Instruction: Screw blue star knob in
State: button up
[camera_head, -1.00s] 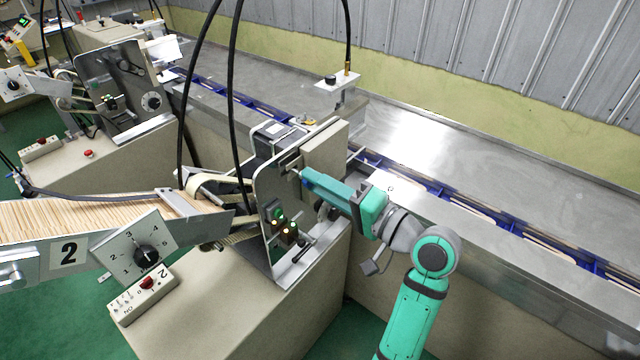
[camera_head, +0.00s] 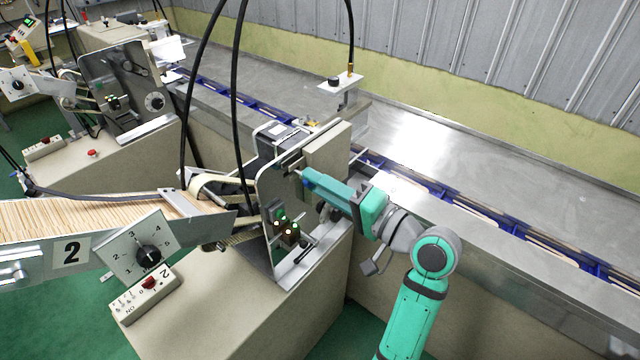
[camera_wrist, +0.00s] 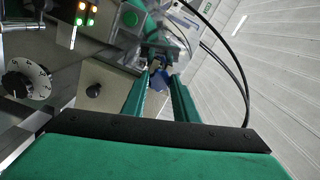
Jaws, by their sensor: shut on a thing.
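The blue star knob (camera_wrist: 160,80) is in the middle of the wrist view, between the tips of my two green fingers. My gripper (camera_wrist: 159,72) is shut on it. In the head view my gripper (camera_head: 308,180) reaches in from the right to the upright metal plate of machine 2 (camera_head: 270,188). Only a small bit of blue shows at its tip there, and the fingers hide most of the knob. I cannot tell how far the knob is threaded in.
A switch block with lit lamps (camera_head: 284,222) sits on the plate, below and left of my gripper. A blue conveyor track (camera_head: 450,195) runs behind my arm. Black cables (camera_head: 236,90) hang over the machine. A stick chute (camera_head: 90,215) lies to the left.

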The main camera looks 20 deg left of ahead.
jog(key=shift+w+a, duration=0.2)
jog(key=shift+a, duration=0.4)
dwell(2.0)
jog(key=m, duration=2.3)
jog(key=shift+f, duration=0.15)
jog(key=o, duration=0.9)
